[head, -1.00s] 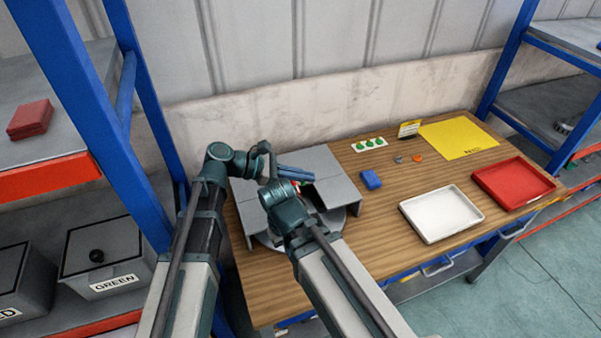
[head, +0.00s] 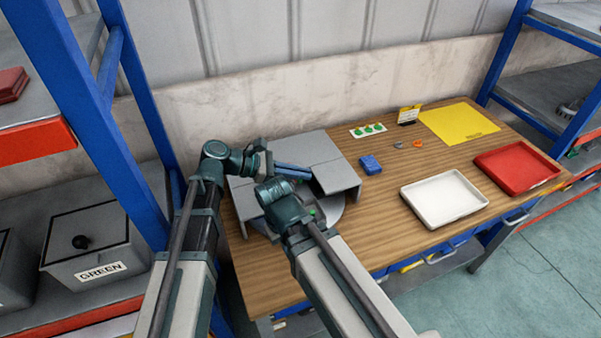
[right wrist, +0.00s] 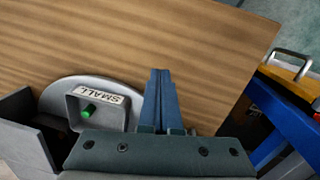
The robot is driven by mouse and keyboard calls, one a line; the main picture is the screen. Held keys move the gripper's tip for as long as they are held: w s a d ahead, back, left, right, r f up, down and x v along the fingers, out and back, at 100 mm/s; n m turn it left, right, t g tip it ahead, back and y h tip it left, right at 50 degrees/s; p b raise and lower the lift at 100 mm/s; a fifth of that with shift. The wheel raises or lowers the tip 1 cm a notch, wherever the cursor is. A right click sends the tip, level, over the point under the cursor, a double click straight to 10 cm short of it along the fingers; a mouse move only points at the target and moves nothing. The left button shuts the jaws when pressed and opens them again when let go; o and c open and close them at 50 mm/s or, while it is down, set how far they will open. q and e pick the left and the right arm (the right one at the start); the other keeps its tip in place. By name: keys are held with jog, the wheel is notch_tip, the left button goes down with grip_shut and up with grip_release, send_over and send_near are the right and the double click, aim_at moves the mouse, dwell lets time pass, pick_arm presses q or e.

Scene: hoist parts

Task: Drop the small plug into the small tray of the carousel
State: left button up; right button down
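The carousel is a round grey disc (right wrist: 52,92) on the table, partly under a grey cover (head: 300,150). Its small tray (right wrist: 122,104), labelled SMALL, shows in the right wrist view. A small green plug (right wrist: 89,111) lies inside this tray; a bit of green also shows on the carousel in the head view (head: 312,211). My right gripper (right wrist: 160,72) is shut and empty, its fingers together beside the tray, apart from the plug. My left gripper (head: 308,172) is over the grey cover; its fingers overlap, so its opening is unclear.
A blue box (head: 370,165), a card with green marks (head: 368,130), a grey piece and an orange piece lie to the right. A white tray (head: 444,222), a red tray (head: 540,185) and a yellow sheet (head: 458,123) are farther right. The wooden front area is clear.

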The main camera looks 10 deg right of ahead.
pick_arm(q)
jog(key=o, duration=0.4)
jog(key=shift+o, duration=0.2)
